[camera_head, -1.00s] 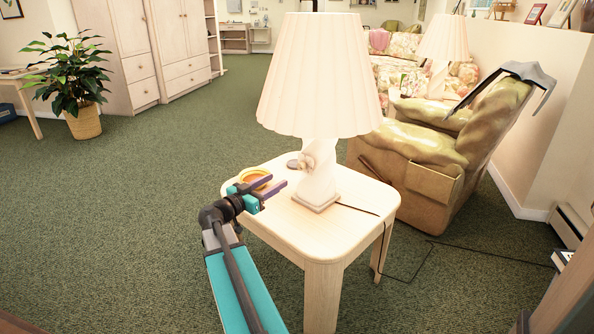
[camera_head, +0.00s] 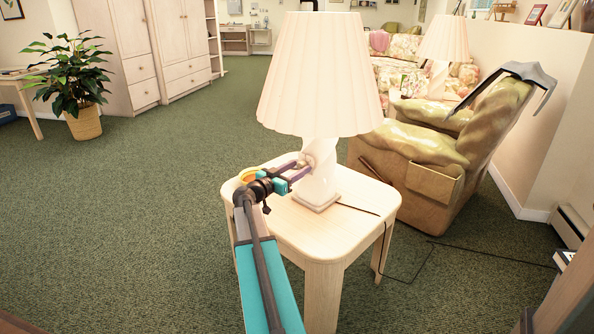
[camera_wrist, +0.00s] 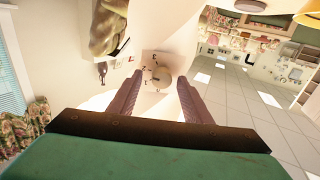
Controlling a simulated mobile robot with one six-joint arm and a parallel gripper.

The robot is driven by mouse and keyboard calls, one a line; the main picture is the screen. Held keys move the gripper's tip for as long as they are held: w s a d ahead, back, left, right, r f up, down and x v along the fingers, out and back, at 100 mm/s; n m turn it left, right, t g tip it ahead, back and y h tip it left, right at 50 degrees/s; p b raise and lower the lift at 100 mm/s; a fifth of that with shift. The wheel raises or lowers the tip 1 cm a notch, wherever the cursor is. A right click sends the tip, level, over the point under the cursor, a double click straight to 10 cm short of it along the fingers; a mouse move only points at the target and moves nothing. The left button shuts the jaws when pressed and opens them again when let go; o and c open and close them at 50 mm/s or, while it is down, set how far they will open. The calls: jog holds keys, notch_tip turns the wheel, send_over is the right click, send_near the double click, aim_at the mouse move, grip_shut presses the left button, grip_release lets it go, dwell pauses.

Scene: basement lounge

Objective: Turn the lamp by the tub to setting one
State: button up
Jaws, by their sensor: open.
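The lamp (camera_head: 318,75) has a pleated cream shade and a twisted white base, and stands on the pale wooden side table (camera_head: 325,235). A small tub with a yellow-orange rim (camera_head: 248,174) is on the same table, left of the lamp and partly hidden by my arm. In the wrist view, a round knob (camera_wrist: 160,77) sits on a pale plate with small dark marks around it. Its setting is too small to read. My gripper (camera_head: 302,171) is open at the lamp's base, its fingers (camera_wrist: 157,84) either side of the knob in the wrist view. Contact cannot be told.
A second similar lamp (camera_head: 443,42) stands farther back by a floral sofa. A tan armchair (camera_head: 430,150) is right of the table. A cord (camera_head: 359,209) runs from the lamp base over the table edge. Green carpet is clear at left, before a potted plant (camera_head: 72,80).

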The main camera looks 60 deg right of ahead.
jog(key=shift+s+d, duration=0.1)
jog(key=shift+d, duration=0.35)
